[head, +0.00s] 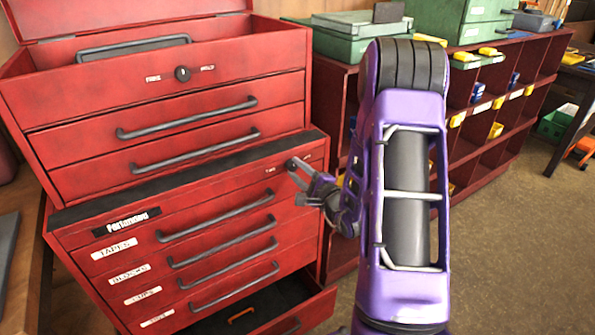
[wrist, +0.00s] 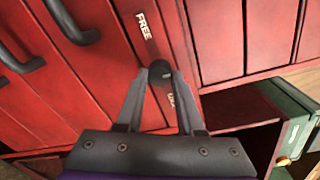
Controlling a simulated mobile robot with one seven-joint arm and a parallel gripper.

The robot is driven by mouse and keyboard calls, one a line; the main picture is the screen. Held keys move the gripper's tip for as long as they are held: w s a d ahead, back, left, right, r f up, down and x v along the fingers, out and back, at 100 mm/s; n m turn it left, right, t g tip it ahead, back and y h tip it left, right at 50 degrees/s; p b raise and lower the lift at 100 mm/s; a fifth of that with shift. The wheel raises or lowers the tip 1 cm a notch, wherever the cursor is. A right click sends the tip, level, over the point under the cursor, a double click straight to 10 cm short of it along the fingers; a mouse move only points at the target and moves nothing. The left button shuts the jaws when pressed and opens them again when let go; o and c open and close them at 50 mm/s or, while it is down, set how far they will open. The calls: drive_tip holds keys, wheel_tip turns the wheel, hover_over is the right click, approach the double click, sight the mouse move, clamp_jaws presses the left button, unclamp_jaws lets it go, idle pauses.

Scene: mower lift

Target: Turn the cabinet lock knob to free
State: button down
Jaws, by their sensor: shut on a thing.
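A red tool cabinet (head: 215,185) stands at the left in the head view. Its dark lock knob (wrist: 160,70) is at the upper right of the lower section's front. My gripper (wrist: 160,80) is shut on the knob, with one finger on each side. In the head view my gripper (head: 298,168) reaches the cabinet from the right and hides most of the knob. A FREE label (wrist: 147,25) lies above the knob in the wrist view. A second label (wrist: 172,103) below it is partly hidden by a finger. I cannot tell which label the knob points to.
Another lock knob (head: 183,73) with labels is on the upper chest. The bottom drawer (head: 265,312) is open with an orange-handled item inside. Several grey drawer handles (head: 215,228) stick out left of my gripper.

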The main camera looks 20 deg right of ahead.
drive_tip(key=c, duration=0.5)
unclamp_jaws()
drive_tip(key=shift+s, duration=0.1)
drive_tip(key=p+v, duration=0.1)
drive_tip(key=v, duration=1.6)
drive_tip(key=shift+s, duration=0.15)
